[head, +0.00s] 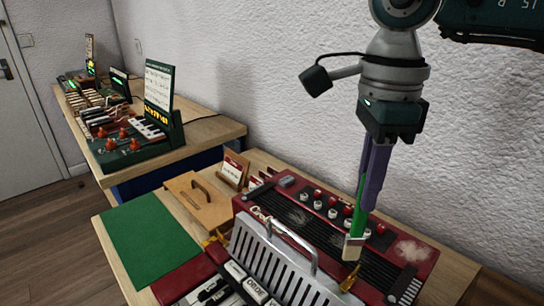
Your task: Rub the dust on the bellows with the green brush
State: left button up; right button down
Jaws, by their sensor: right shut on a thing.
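My right gripper (371,190) comes down from the top right and is shut on the green brush, with its purple fingers around the upper handle. The brush (357,218) hangs nearly upright. Its pale head (354,247) is low over the right part of the black ridged bellows (326,234); I cannot tell whether it touches. The bellows lie between red parts of an accordion. Greyish dust (298,215) shows on the left part of the bellows. A larger pale dusty patch (412,250) is on the right, beyond the brush. My left gripper is out of view.
A silver grille (268,262) with a raised handle stands in front of the bellows. Red and white knobs (333,213) line the back. A green mat (150,238), a wooden board (197,200) and a card stand (234,170) are at left. A second bench (210,133) stands behind.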

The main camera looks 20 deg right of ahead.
jog(key=shift+w+r, duration=0.1)
jog(key=shift+r, duration=0.2)
jog(key=shift+d+r+p, duration=0.15)
jog(key=shift+r+p, duration=0.65)
jog(key=shift+r, duration=0.05)
jog(key=shift+r+p, duration=1.4)
jog(key=shift+r, duration=0.7)
